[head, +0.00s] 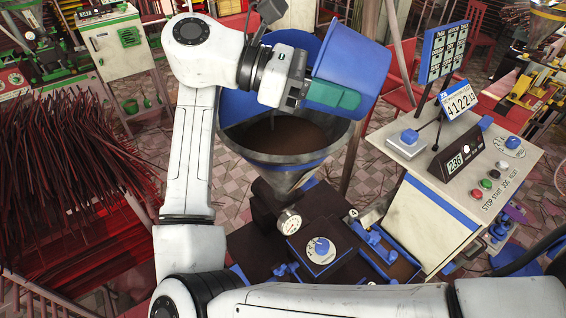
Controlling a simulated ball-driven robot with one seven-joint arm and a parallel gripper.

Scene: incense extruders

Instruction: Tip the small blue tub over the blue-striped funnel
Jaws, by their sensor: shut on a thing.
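The small blue tub (352,62) is in the upper middle of the head view, tilted, above the right side of the funnel. My gripper (301,92) is shut on the tub at its lower left, beside a green block (333,97) on the tub's side. The tub's inside is hidden, so I cannot tell what it holds. The blue-striped funnel (284,178) stands below, with a grey rim, a blue band and brown material (285,136) inside. My gripper and wrist hide part of its far side. No falling stream shows.
A control desk (436,171) with a raised blue panel (443,52) and displays stands close on the right. A pressure gauge (288,222) sits below the funnel. Dark red incense sticks (75,165) fill the left. Red chairs (401,82) stand behind the tub.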

